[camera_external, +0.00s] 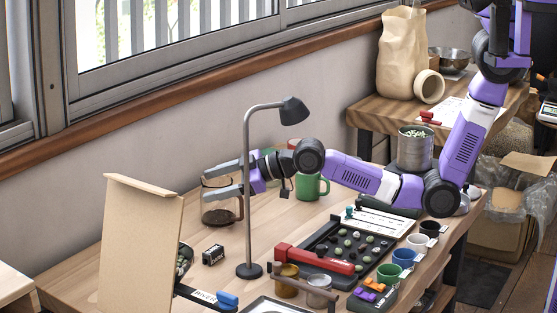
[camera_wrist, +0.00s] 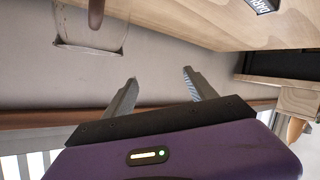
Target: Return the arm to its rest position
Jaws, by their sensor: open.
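My arm reaches leftward over the wooden table from the right side of the external view. My gripper (camera_external: 222,180) is open, its two fingers pointing left above the table's back edge. In the wrist view the fingers (camera_wrist: 158,90) stand apart with nothing between them. A glass vessel with a dark handle (camera_external: 220,208) shows close to the fingers in the external view. In the wrist view that glass vessel (camera_wrist: 92,30) lies beyond and left of the fingertips; I cannot tell if it touches them.
A desk lamp (camera_external: 249,200) stands in front of my wrist. A black tray (camera_external: 330,257), a small black box (camera_external: 213,254) and an upright board (camera_external: 135,250) are nearby.

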